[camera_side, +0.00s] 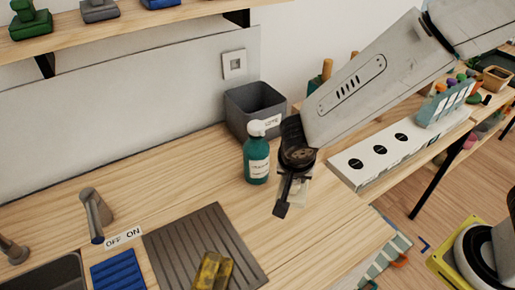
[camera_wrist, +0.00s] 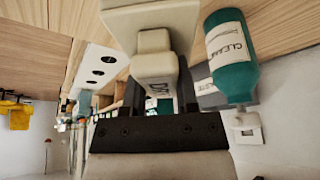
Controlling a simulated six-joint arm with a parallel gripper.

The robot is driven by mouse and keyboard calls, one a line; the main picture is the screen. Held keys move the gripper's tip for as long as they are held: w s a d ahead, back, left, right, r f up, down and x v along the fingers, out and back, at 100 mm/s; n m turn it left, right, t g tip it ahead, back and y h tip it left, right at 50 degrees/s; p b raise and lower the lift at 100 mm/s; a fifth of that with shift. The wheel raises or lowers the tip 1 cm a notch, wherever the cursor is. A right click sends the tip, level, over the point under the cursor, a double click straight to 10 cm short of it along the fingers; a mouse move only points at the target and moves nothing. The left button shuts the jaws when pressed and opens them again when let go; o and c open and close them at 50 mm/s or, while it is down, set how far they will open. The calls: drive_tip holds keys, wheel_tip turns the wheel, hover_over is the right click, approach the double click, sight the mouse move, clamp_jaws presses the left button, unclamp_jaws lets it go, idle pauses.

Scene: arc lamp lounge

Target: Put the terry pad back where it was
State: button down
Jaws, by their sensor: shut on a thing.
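My gripper (camera_side: 290,192) is shut on a cream pad with a block handle, which I take to be the terry pad (camera_wrist: 145,20). In the wrist view the jaws (camera_wrist: 160,92) clasp the handle from both sides, and its label starts with "D"; the rest is hidden. The pad's wide flat part lies beyond the handle. In the side view the pad (camera_side: 298,190) is mostly hidden behind my gripper, over the right part of the wooden counter. I cannot tell whether it touches the counter.
A teal cleaner bottle (camera_side: 257,160) stands close left of my gripper, before a grey bin (camera_side: 252,105). A white strip with black round spots (camera_side: 372,164) lies right. A ribbed mat (camera_side: 190,238) bears a yellow block (camera_side: 213,271). Handled blocks (camera_side: 99,10) sit on the shelf (camera_side: 140,25).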

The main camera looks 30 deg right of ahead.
drive_tip(key=shift+a+r+n, duration=0.2)
drive_tip(key=shift+a+n, duration=0.1)
drive_tip(key=shift+a, duration=0.3)
drive_tip(key=s+a+r+n+y, duration=0.1)
drive_tip(key=s+a+r+n, duration=0.1)
drive_tip(key=a+n, duration=0.2)
drive_tip(key=s+a+r+n+t+y, duration=0.1)
drive_tip(key=s+a+r+n+y, duration=0.1)
drive_tip(key=a, duration=0.8)
drive_tip(key=shift+a+r+n, duration=0.2)
drive_tip(key=shift+r+n, duration=0.45)
drive_tip(key=shift+n, duration=0.55)
drive_tip(key=shift+w+a+f, duration=1.35)
drive_tip(key=shift+w+f, duration=0.2)
drive_tip(key=shift+w, duration=0.25)
drive_tip(key=shift+w+a+f, duration=1.3)
drive_tip(key=shift+w+f, duration=0.3)
drive_tip(key=shift+w, duration=0.15)
drive_tip(key=shift+w+a+f, duration=1.35)
drive_tip(key=shift+w+f, duration=0.2)
drive_tip(key=shift+w, duration=0.25)
drive_tip(key=shift+f, duration=0.1)
